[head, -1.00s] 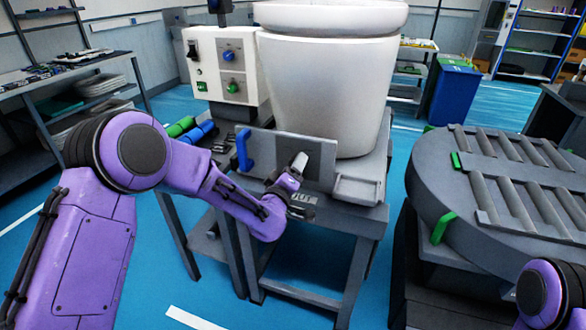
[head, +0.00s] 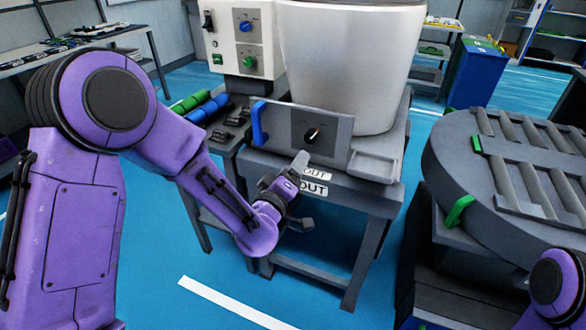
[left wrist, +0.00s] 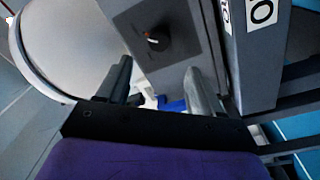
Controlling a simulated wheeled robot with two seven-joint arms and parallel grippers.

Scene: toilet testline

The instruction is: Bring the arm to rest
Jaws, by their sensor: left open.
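My left arm comes in from the left in the head view. Its left gripper (head: 302,192) is in front of the test stand (head: 375,196), by the "OUT" label (head: 314,187). In the left wrist view the two fingers of the left gripper (left wrist: 158,92) are apart with nothing between them. The stand's grey panel with a black knob (head: 311,135) shows beyond the gripper. The knob also shows in the left wrist view (left wrist: 157,40). Only a purple joint of my right arm shows at the lower right of the head view; its gripper is out of view.
A white toilet bowl (head: 345,65) stands on the stand. A blue handle (head: 259,122) is at the panel's left. A control box (head: 243,40) stands behind. A grey round table with slats (head: 500,190) is at the right. Blue floor is clear in front.

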